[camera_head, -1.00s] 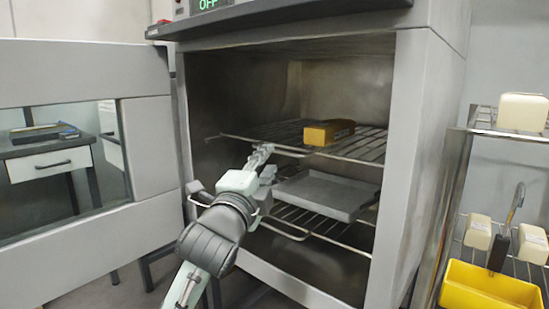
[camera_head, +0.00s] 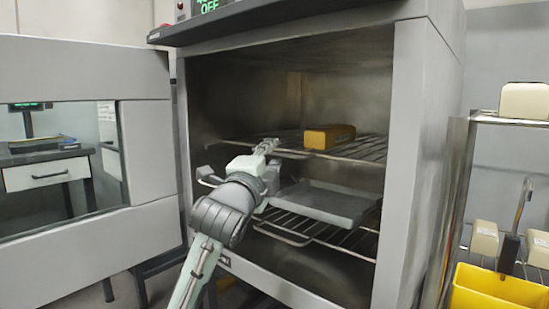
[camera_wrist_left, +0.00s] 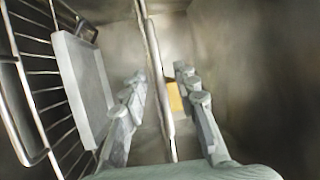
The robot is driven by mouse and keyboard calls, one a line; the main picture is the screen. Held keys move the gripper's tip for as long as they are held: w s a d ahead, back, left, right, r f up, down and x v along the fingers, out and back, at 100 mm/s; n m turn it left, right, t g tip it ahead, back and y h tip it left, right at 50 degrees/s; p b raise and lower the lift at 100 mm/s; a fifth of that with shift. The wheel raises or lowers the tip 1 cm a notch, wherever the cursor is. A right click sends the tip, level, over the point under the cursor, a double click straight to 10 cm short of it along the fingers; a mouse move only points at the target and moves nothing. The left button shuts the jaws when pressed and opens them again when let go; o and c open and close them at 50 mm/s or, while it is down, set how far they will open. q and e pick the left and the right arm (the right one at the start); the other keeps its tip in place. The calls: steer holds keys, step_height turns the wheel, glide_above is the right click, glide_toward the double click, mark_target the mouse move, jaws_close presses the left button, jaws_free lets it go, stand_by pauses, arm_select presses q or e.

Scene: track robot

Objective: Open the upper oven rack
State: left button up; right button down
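The oven (camera_head: 407,160) stands with its door swung open to the left. The upper rack (camera_head: 365,150) is inside it and carries a yellow-orange block (camera_head: 328,136). My left gripper (camera_head: 266,146) is at the front edge of the upper rack. In the left wrist view its two fingers (camera_wrist_left: 162,105) are apart, with the rack's front bar (camera_wrist_left: 155,62) running between them. A gap shows beside the bar, so the fingers are not closed on it. Part of the front bar is hidden by the gripper in the head view. My right gripper is in neither view.
A lower rack (camera_head: 290,232) holds a grey tray (camera_head: 325,203) just below my gripper. The open door (camera_head: 150,150) stands left of my arm. A wire shelf with pale blocks and a yellow bin (camera_head: 495,290) is at the right.

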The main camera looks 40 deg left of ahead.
arm_select(q)
steer(key=shift+x, duration=0.85)
steer(key=shift+c, duration=0.3)
jaws_close()
